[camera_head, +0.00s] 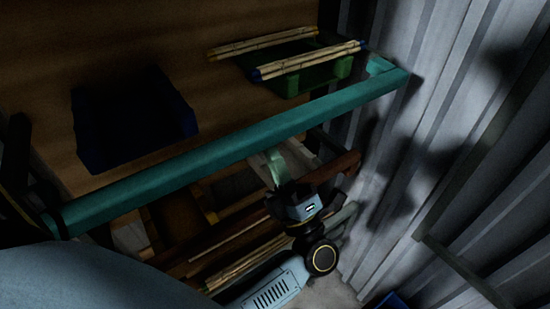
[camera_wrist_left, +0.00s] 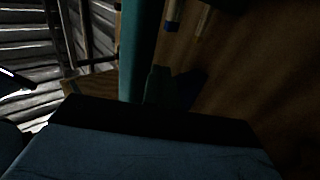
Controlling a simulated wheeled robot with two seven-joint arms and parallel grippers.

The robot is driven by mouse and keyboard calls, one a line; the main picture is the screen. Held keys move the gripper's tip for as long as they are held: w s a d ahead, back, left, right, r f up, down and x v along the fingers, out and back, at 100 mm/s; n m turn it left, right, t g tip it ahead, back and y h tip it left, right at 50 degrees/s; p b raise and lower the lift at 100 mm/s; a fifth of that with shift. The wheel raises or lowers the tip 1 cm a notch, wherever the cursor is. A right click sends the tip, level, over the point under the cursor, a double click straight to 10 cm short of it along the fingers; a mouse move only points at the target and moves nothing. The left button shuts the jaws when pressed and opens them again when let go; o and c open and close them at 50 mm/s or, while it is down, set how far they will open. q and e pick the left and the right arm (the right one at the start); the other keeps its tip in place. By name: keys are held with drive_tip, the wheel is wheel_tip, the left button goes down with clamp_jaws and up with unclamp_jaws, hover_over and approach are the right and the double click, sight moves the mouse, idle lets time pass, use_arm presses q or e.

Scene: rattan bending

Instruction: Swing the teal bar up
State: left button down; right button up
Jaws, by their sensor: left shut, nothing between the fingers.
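The teal bar (camera_head: 235,148) runs slantwise across the head view, from low at the left to a bent end high at the right by the metal wall. It also shows in the left wrist view (camera_wrist_left: 140,45), running upright past the fingers. My left gripper (camera_head: 274,158) is below the bar, right of its middle, with its fingertips close to the bar's lower edge. The fingers are shut and empty; in the left wrist view (camera_wrist_left: 158,75) they are dark beside the bar. I cannot tell whether they touch it. My right gripper is not in view.
Behind the bar, a dark blue bin (camera_head: 130,120) and a green tray (camera_head: 310,80) with rattan poles (camera_head: 308,61) across it stand on a brown wooden surface. More poles (camera_head: 245,262) lie below the bar. A corrugated metal wall (camera_head: 440,120) closes off the right.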

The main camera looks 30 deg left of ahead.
sight(272, 139)
use_arm(q)
drive_tip(key=shift+w+a+r+p, duration=0.1)
drive_tip(key=shift+a+r+p, duration=0.25)
drive_tip(key=shift+r, duration=0.35)
drive_tip(key=shift+w+a+r+p, duration=0.1)
drive_tip(key=shift+r+p, duration=0.35)
drive_tip(key=shift+r, duration=0.25)
drive_tip(key=shift+a, duration=0.15)
drive_tip(key=shift+d+r+p, duration=0.2)
drive_tip(key=shift+r+p, duration=0.4)
drive_tip(key=shift+r, duration=0.15)
drive_tip(key=shift+d, duration=0.1)
